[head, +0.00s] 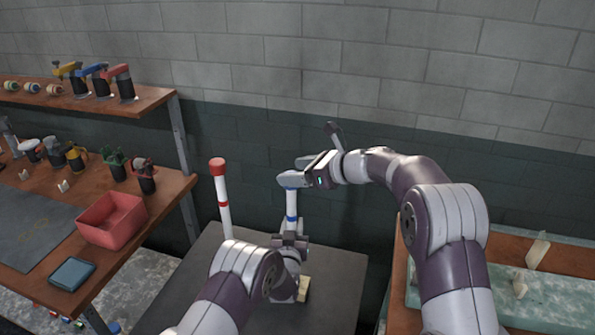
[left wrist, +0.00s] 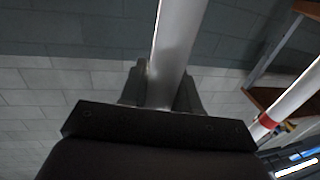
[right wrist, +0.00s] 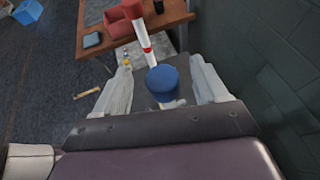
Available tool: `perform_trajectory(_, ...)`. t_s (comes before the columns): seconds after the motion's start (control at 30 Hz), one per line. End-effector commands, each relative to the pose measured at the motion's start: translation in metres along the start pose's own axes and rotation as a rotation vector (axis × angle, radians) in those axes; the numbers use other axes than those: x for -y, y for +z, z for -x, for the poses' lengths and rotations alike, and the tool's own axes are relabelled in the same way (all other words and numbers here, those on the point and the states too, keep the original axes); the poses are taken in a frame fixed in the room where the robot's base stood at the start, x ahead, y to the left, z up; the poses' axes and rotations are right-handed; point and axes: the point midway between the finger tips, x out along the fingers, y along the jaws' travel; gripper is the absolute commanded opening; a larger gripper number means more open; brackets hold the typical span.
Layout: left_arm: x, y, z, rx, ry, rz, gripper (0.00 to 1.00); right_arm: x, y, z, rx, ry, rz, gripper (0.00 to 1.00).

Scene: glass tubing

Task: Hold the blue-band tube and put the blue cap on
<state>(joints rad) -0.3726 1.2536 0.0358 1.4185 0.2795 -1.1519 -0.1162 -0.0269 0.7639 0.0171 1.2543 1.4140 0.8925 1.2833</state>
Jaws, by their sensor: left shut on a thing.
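The blue-band tube (head: 291,205) stands upright in the head view, white with a blue band. My left gripper (head: 290,241) is shut on it low down; the left wrist view shows the tube (left wrist: 174,50) between its fingers. The blue cap (right wrist: 161,79) is at the tube's top end in the right wrist view. In the head view it is mostly hidden by the right fingers. My right gripper (head: 298,173) is open around the cap, with a gap on both sides. Whether the cap is fully seated I cannot tell.
A red-capped tube (head: 223,200) with a red band stands to the left on the dark table (head: 338,290). A shelf with a red bin (head: 112,220) and a blue tray (head: 72,273) is farther left. A bench with a pale green mat (head: 560,295) is at right.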

Motion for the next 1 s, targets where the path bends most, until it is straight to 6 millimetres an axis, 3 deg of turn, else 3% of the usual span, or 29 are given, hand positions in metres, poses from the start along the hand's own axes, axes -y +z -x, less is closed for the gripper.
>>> perform_trajectory(0.47,0.0,0.0,0.0,-0.001,0.0,0.0,0.0,0.0,0.007,0.003,0.002,-0.001,0.001,0.72)
perform_trajectory(0.57,0.0,0.0,0.0,-0.001,0.0,0.0,0.0,0.0,0.023,0.009,0.002,-0.002,0.004,0.72)
perform_trajectory(1.0,0.0,0.0,0.0,-0.001,0.0,0.0,0.0,0.0,0.127,0.052,0.01,-0.06,-0.021,0.72)
